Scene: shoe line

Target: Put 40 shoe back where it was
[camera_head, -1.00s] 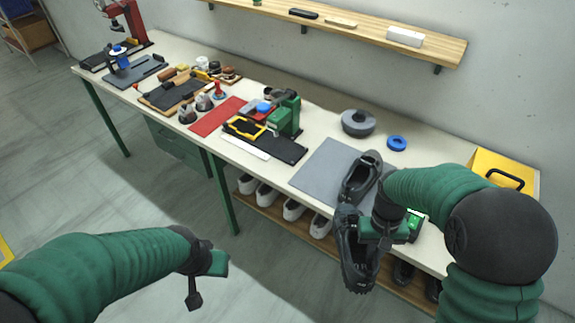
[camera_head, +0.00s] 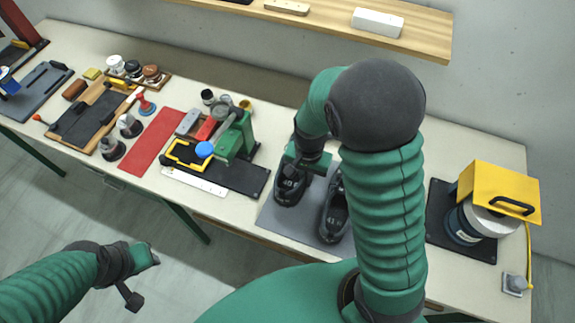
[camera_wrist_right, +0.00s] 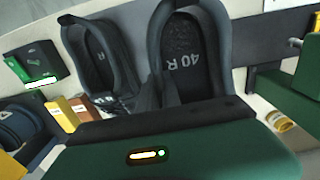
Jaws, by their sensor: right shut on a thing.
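In the right wrist view, the insole of the 40 shoe (camera_wrist_right: 183,62) reads "40 R" and lies straight ahead of the jaw. A second black shoe (camera_head: 333,212), apparently marked 41, stands just to its right on the mat and shows in the wrist view (camera_wrist_right: 98,62). My left gripper (camera_head: 144,277) is open and empty, off the bench front.
A green press (camera_head: 235,135) and black mat (camera_head: 235,178) stand left of the grey mat. A yellow-topped machine (camera_head: 497,192) is at right. A wall shelf (camera_head: 325,23) runs behind. My right arm hides the bench right of the shoes.

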